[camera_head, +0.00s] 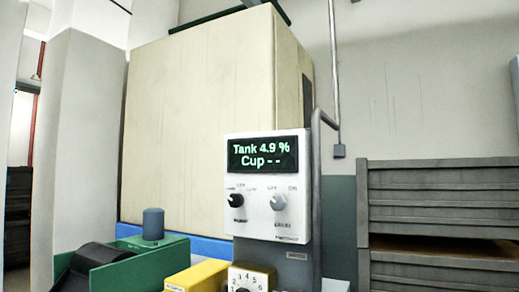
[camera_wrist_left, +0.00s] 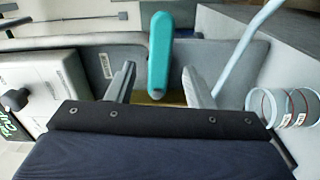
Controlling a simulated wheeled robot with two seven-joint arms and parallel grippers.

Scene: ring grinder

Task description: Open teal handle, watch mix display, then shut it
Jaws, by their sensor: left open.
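The teal handle (camera_wrist_left: 160,52) stands upright in the left wrist view, a long rounded bar. My left gripper (camera_wrist_left: 158,68) is open, with one finger on each side of the handle's lower part. I see gaps between the handle and both fingers; the depth between them is hard to judge. The mix display (camera_head: 262,154) in the head view is a black screen with green text, "Tank 4.9 %" and "Cup - -". Part of this display (camera_wrist_left: 12,128) also shows at the left edge of the wrist view. The teal handle and both grippers are outside the head view.
The white control box (camera_head: 268,190) has a black knob (camera_head: 236,200) and a grey knob (camera_head: 278,202). A grey pipe (camera_head: 316,190) runs beside it. Grey crates (camera_head: 438,200) stand right.

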